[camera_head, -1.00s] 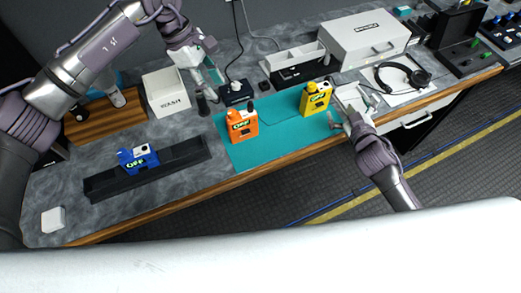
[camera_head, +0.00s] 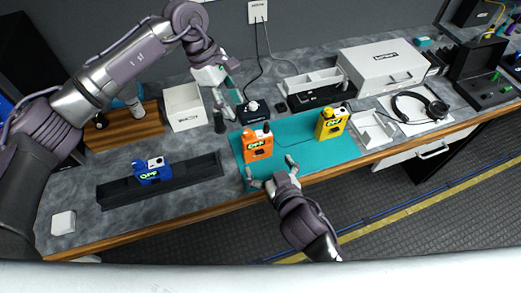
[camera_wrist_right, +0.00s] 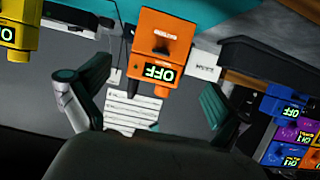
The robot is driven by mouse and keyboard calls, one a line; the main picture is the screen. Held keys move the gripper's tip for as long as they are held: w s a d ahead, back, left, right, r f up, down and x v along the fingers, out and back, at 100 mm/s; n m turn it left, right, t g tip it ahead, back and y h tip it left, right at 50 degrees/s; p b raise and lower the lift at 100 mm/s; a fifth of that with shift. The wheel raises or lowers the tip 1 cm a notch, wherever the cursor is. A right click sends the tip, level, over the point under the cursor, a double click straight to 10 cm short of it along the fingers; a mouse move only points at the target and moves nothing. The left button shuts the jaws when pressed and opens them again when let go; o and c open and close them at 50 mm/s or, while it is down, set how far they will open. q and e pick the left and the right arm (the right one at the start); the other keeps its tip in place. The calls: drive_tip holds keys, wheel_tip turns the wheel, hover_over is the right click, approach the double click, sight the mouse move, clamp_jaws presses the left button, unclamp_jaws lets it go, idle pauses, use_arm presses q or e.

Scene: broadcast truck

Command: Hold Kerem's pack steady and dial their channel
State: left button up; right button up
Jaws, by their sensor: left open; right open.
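An orange pack (camera_head: 257,143) reading OFF stands on the teal mat (camera_head: 305,155); it also shows in the right wrist view (camera_wrist_right: 160,50). A yellow pack (camera_head: 331,123) stands right of it on the mat. A blue pack (camera_head: 151,171) reading OFF sits in the black rack (camera_head: 205,168) at left. I cannot read which is Kerem's. My right gripper (camera_head: 270,170) is open just in front of the orange pack, its fingers spread to either side, apparently not touching. My left gripper (camera_head: 226,114) is open and empty, above the counter behind and left of the orange pack.
A small black box with a knob (camera_head: 253,110) stands behind the orange pack, near my left gripper. A lined white sheet (camera_wrist_right: 130,112) shows in the right wrist view.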

sight(259, 151)
drive_tip(key=x, duration=1)
drive_tip(key=shift+w+f, duration=0.15)
drive_tip(key=shift+w, duration=0.1)
